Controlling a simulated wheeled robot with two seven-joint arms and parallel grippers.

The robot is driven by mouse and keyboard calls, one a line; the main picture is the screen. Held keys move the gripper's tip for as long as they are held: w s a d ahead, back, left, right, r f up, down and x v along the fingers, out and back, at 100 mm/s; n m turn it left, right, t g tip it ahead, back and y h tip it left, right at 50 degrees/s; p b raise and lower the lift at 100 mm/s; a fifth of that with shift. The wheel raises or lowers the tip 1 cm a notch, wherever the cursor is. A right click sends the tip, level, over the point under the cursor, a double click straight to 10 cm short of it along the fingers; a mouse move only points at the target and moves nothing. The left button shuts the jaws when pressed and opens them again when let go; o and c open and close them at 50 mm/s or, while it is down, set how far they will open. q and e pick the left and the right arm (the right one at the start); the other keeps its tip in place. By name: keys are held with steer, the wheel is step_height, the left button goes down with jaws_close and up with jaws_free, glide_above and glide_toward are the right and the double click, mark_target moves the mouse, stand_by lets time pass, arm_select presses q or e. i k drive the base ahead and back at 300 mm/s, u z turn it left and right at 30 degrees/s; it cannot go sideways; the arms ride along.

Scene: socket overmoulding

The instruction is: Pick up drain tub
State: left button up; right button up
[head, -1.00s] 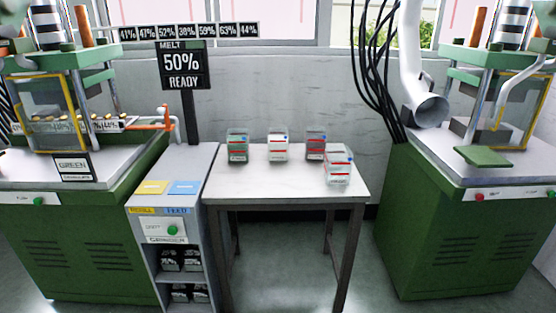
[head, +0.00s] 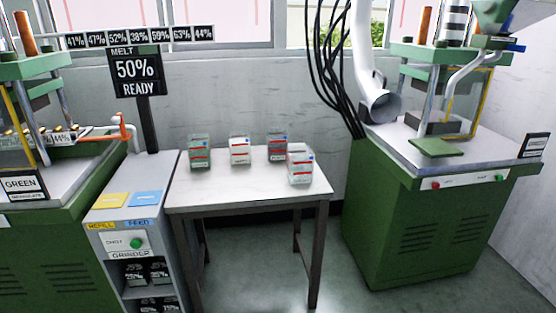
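Several small clear tubs with red-striped labels stand on the white table. One has dark green contents (head: 200,152), one looks white (head: 240,150), one is dark grey (head: 277,147), and a pale one (head: 300,165) stands nearest the table's right front. Several dark tubs (head: 147,272) also sit in the grinder cabinet's shelves. The labels are too small to read, so I cannot tell which is the drain tub. Neither of my grippers is in view.
The white table (head: 245,190) has a clear front strip. The grinder cabinet (head: 108,242) adjoins its left side, under a "MELT 50% READY" sign (head: 138,72). Green machines stand at left (head: 45,255) and right (head: 420,235). Open floor (head: 330,270) lies between table and right machine.

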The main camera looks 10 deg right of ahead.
mark_target(300, 159)
steer(key=k, duration=0.25)
steer(key=u, duration=0.75)
steer(key=i, duration=1.45)
steer(key=z, duration=0.55)
